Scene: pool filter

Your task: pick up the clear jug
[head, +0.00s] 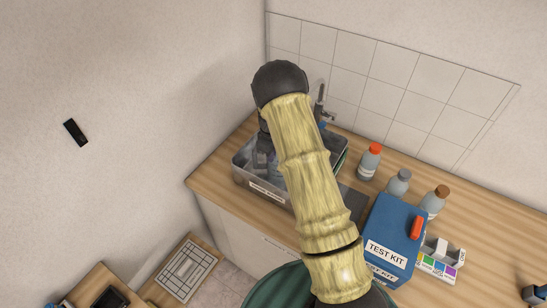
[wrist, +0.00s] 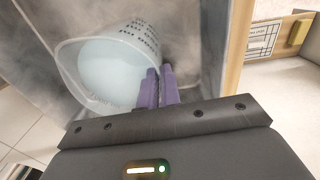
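The clear jug (wrist: 105,65) is a see-through vessel with dark printed marks on its wall. In the wrist view it is inside the grey metal sink (wrist: 205,45), its round mouth turned toward the camera. My gripper (wrist: 160,72) has two purple fingers close together at the jug's right edge. One finger overlaps the jug and the other is just outside, with the thin wall seemingly pinched between them. In the head view my gripper is down in the sink (head: 240,172), largely behind my arm, and the jug cannot be made out.
A tap (head: 320,103) stands behind the sink. To the right on the wooden counter (head: 470,215) are a red-capped bottle (head: 369,162), a grey-capped bottle (head: 397,184), a brown-capped bottle (head: 434,201), a blue test kit (head: 395,230) and a colour-marked rack (head: 440,260). A wall borders the left.

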